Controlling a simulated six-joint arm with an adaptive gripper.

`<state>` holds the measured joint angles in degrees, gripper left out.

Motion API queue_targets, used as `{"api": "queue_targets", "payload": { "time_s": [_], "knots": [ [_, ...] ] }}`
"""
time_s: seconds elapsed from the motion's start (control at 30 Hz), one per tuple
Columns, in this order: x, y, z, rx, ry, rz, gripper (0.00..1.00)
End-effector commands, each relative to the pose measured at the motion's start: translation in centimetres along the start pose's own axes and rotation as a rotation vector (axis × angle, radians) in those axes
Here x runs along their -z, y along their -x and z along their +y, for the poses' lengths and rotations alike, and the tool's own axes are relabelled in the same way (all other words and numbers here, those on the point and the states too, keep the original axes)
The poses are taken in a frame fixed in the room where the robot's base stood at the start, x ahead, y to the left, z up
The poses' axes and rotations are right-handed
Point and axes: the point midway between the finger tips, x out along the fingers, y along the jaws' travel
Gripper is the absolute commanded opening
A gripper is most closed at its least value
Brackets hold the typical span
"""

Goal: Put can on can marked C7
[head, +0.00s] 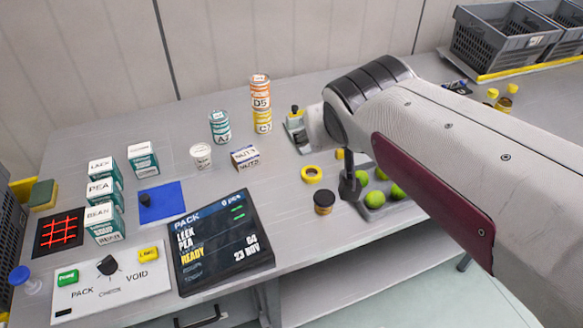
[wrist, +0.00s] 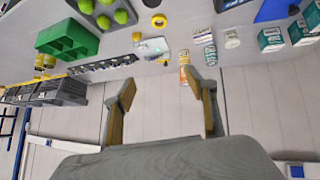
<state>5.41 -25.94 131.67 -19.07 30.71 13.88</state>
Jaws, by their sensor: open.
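The can marked C7 (head: 263,122), white with a yellow band, stands upright on the bench in the head view. An orange can marked D5 (head: 260,94) stands upright on top of it. The stack also shows in the wrist view, with orange D5 (wrist: 185,75) towards the camera. A teal can (head: 220,127), its label apparently A7, stands apart to the left; it also shows in the wrist view (wrist: 209,54). My gripper (wrist: 163,82) is open and empty, away from the stack. In the head view my arm hides most of it.
Yellow tape (head: 312,174), a dark jar (head: 324,202) and a tray of green balls (head: 375,211) lie right. Grey crates (head: 500,45) stand back right.

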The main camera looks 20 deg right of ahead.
Motion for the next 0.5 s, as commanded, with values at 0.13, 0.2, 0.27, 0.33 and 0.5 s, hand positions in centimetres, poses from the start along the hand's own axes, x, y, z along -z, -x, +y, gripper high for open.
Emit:
{"api": "queue_targets", "payload": {
  "time_s": [0.13, 0.2, 0.27, 0.33, 0.5],
  "knots": [
    [-4.9, 2.3, -1.7, 0.052, 0.007, -0.084, 0.57],
    [-7.2, 3.3, -2.5, 0.083, 0.013, -0.124, 0.57],
    [-9.2, 4.1, -3.2, 0.11, 0.02, -0.158, 0.57],
    [-11.2, 5.0, -4.1, 0.142, 0.027, -0.193, 0.57],
    [-14.9, 6.5, -5.6, 0.204, 0.047, -0.257, 0.57]
  ]
}}
